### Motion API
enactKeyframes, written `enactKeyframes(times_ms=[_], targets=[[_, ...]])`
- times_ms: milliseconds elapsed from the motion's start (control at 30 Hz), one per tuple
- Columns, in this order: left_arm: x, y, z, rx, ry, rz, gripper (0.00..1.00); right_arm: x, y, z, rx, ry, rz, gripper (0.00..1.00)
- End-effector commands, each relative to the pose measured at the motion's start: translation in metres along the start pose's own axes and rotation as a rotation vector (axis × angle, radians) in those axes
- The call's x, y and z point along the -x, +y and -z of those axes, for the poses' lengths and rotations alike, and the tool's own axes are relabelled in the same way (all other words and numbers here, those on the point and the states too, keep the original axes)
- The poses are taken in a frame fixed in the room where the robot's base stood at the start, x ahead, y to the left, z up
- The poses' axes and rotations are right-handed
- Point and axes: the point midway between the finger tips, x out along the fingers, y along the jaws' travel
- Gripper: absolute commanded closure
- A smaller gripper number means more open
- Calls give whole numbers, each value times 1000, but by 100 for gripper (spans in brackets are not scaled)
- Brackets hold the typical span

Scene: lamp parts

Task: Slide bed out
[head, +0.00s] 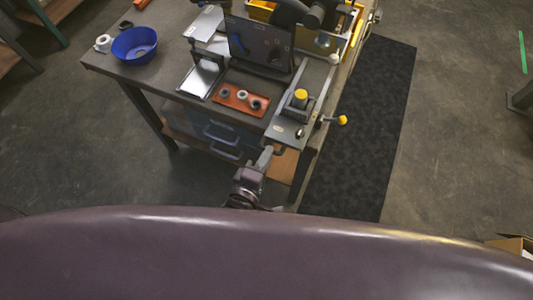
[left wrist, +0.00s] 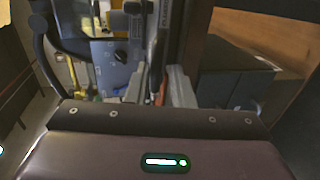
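A machine with a dark upright panel (head: 262,45) stands on the workbench. A long grey slide, which looks like the bed (head: 285,131), lies along the bench's right side with its near end at the front edge. A yellow-capped part (head: 300,97) stands on it, and a yellow knob (head: 342,120) sticks out at its right. My left gripper (head: 272,153) is just below the bed's near end in the head view; I cannot tell whether they touch. In the left wrist view its grey fingers (left wrist: 158,87) point at the machine, and their gap is unclear. My right gripper is not seen.
The workbench (head: 150,85) carries a blue bowl (head: 134,45), a white roll (head: 103,43), a silver tray (head: 201,77) and an orange tray (head: 240,99) with small rings. Blue drawers (head: 220,133) sit under it. A dark mat (head: 365,135) covers the floor at the right.

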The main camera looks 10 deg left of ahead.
Motion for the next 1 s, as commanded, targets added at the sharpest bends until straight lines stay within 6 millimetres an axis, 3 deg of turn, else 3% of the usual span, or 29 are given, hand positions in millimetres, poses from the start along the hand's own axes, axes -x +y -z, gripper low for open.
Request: enactKeyframes(times_ms=[300,700,1000], targets=[[4,1,0,0,1,-4,79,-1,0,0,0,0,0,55],[64,-2,0,-1,0,-1,79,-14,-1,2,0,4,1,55],[80,1,0,-1,1,-4,79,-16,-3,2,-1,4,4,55]])
